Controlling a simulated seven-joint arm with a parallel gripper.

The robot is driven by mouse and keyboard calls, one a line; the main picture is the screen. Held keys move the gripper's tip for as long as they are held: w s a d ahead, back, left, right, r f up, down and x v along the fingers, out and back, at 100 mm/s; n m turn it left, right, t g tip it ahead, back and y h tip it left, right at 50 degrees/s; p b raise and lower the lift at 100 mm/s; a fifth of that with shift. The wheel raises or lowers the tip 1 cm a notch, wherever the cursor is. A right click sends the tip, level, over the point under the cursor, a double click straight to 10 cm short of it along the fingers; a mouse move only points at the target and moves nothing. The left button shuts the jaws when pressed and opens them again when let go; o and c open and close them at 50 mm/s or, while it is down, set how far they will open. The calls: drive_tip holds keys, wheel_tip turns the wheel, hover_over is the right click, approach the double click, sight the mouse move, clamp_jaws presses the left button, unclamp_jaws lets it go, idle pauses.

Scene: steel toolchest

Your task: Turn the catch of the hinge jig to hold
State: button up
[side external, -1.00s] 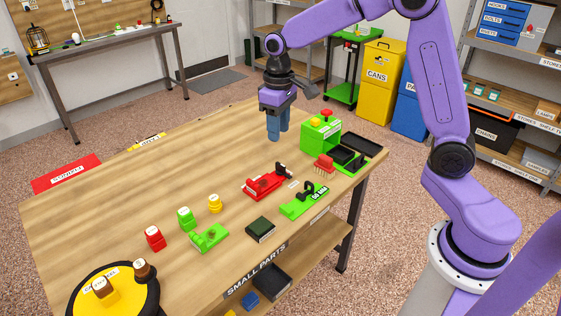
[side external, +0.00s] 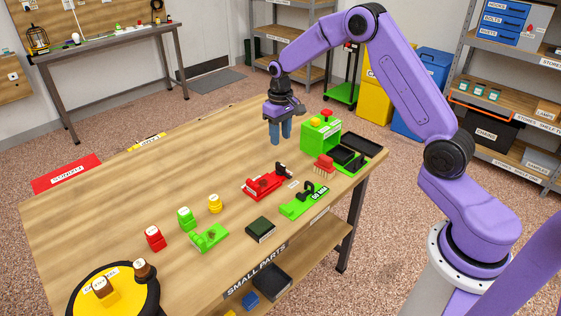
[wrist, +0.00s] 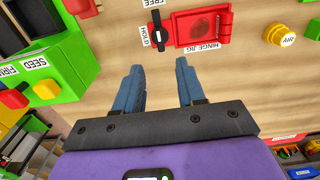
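The red hinge jig (side external: 265,185) lies on the wooden table, right of its middle. It also shows at the top of the wrist view (wrist: 203,30), with its name label upside down. Its black catch (wrist: 156,28) is a bar on a round hub beside the jig's red plate, lying roughly up and down in the wrist view between labels reading FREE and HOLD. I cannot tell which end is its pointer. The catch also shows in the side view (side external: 284,170). My gripper (side external: 280,142) is open and empty above the table, behind the jig and apart from it.
A green box with buttons (side external: 320,135) and black trays (side external: 358,143) stand right of my gripper. A red brush-like piece (side external: 324,163) and a green fixture (side external: 303,202) lie near the jig.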

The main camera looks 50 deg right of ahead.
sight(281, 164)
wheel_tip(281, 164, down, 10)
drive_tip(key=shift+f, duration=0.25)
idle(0.3)
clamp_jaws()
